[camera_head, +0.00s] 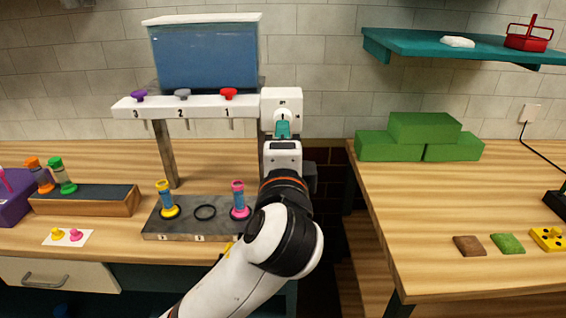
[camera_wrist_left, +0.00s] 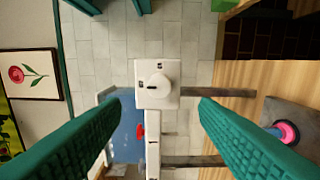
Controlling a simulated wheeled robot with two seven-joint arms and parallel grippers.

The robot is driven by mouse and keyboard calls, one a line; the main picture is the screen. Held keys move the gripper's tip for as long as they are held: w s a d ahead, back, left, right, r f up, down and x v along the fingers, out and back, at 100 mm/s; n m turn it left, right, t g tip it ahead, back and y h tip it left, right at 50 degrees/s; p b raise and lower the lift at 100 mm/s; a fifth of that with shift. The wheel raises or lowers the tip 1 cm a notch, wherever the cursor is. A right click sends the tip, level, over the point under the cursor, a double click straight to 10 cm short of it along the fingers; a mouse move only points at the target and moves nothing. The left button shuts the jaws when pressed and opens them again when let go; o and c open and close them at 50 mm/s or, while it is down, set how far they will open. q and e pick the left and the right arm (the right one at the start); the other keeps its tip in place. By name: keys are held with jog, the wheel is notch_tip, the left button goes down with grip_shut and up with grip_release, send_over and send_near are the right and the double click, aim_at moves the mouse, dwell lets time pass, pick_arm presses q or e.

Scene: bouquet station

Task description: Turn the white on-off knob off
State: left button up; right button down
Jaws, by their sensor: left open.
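The white knob (camera_wrist_left: 160,86) sits on a square white box (camera_wrist_left: 140,101) at the end of the dispenser rail. A dark pointer line on it lies toward one of two small labels, too small to read surely. In the head view the knob (camera_head: 282,115) is partly hidden behind my gripper, and its box (camera_head: 270,96) is at the right end of the rail. My left gripper (camera_head: 283,130) is in front of the knob, with teal fingers open. In the left wrist view the knob is between and beyond the fingertips (camera_wrist_left: 160,103), apparently untouched. My right gripper is not in view.
The rail (camera_head: 200,105) carries purple, grey and red taps under a blue tank (camera_head: 205,58). A grey tray (camera_head: 190,218) with two coloured tubes stands below. Green blocks (camera_head: 420,140) lie on the right table. A gap separates the two tables.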

pick_arm(q)
jog(key=shift+s, duration=1.6)
